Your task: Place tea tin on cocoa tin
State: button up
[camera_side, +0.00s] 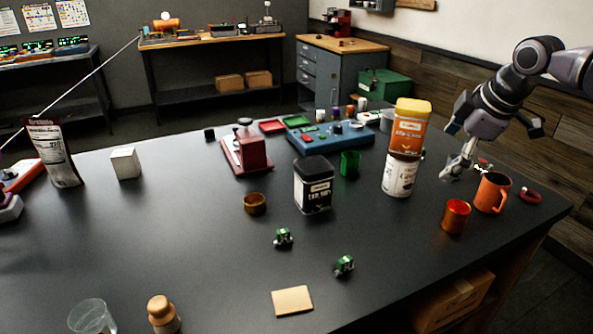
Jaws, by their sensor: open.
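An orange tin with a yellow lid (410,127) stands upright on top of a white tin with a dark-printed label (399,176), right of the table's middle. A black square tin with a white label (313,184) stands upright on the table to their left. The labels are too small to tell surely which is tea and which is cocoa. My gripper (455,168) is open and empty, low to the right of the stacked tins and apart from them. Its fingertips point down and left, near the orange mug.
An orange mug (492,193) and an orange cup (455,216) stand right of the stack. A green cup (350,163), a blue panel device (330,137) and a red device (246,150) are left of it. The front middle table is mostly clear around a tan square (292,300).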

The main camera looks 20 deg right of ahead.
jog(key=s+f+m, duration=0.3)
jog(key=f, duration=0.1)
jog(key=s+a+f+m+t, duration=0.1)
jog(key=s+f+m, duration=0.2)
jog(key=s+f, duration=0.1)
jog(key=s+f+m, duration=0.3)
jog(key=f, duration=0.2)
jog(key=shift+s+a+t+y, duration=0.25)
jog(key=shift+a+t+y, duration=0.05)
jog(key=shift+a+y, duration=0.1)
